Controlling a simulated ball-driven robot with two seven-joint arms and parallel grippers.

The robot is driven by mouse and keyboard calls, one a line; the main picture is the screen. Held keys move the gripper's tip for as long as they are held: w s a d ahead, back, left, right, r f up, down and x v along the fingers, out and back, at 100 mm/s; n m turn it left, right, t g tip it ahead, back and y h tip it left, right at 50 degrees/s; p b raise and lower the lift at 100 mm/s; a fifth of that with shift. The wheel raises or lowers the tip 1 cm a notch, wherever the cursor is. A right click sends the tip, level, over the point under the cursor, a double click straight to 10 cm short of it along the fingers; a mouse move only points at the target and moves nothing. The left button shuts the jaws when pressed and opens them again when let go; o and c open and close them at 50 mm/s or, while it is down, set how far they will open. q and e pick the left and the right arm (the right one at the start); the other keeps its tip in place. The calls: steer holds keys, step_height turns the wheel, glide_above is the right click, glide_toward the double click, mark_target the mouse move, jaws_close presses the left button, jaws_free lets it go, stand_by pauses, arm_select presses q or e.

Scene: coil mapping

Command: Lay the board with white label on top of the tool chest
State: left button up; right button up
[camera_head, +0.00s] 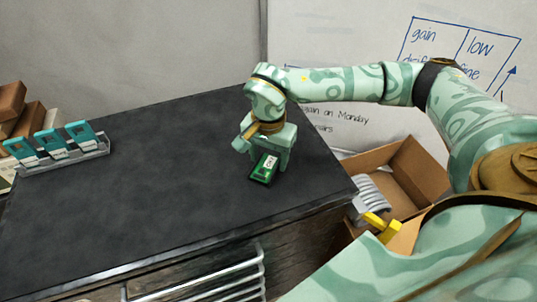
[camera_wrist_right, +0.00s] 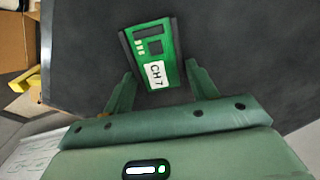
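The board with white label (camera_head: 264,170) is green and lies on the dark top of the tool chest (camera_head: 130,200), near its right end. In the right wrist view the board (camera_wrist_right: 152,52) shows a white label reading CH7. My right gripper (camera_head: 266,158) is over the board, pointing down. In the wrist view its two fingers (camera_wrist_right: 160,72) are spread, one on each side of the label end, with gaps to the board. My left gripper is not in view.
A clear rack (camera_head: 65,158) with several teal-and-white modules stands at the chest's left end. Brown boxes (camera_head: 12,100) are beyond it. An open cardboard box (camera_head: 425,175) and a yellow-handled item (camera_head: 378,221) are right of the chest. The chest top's middle is clear.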

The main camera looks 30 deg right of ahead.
mark_target(269, 160)
steer(key=shift+o, duration=0.9)
steer(key=shift+r, duration=0.1)
step_height(269, 160, up, 12)
steer(key=p, duration=0.1)
steer(key=shift+p, duration=0.35)
